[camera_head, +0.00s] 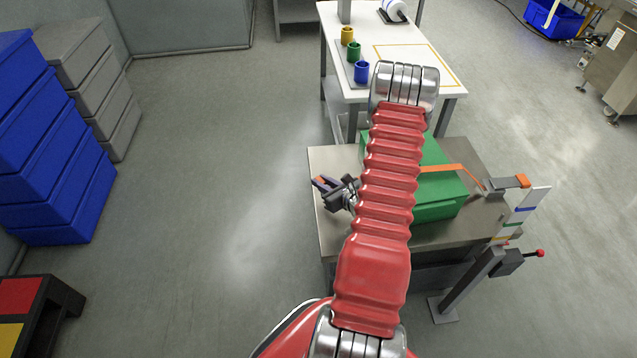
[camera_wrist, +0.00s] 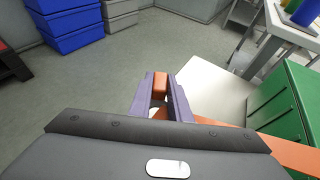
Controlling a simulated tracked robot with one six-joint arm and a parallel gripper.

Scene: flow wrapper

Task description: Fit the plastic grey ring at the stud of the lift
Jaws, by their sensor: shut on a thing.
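My gripper (camera_head: 325,185) is over the left edge of the grey table, left of the green box. In the wrist view its purple fingers (camera_wrist: 160,76) are shut on an orange piece (camera_wrist: 160,90), which looks like the end of the orange strap. The strap (camera_wrist: 275,150) passes below the fingers toward the right. In the head view the strap (camera_head: 440,167) lies over the green box (camera_head: 440,200) and runs to a metal buckle (camera_head: 495,187) with an orange handle at the table's right edge. I cannot make out a grey ring or a stud in either view.
The grey table (camera_head: 330,230) has a striped post (camera_head: 470,285) with a red-knobbed lever at its right. A white table (camera_head: 420,55) with yellow, green and blue cups stands behind. Blue crates (camera_head: 50,150) stand at the left. The floor between is clear.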

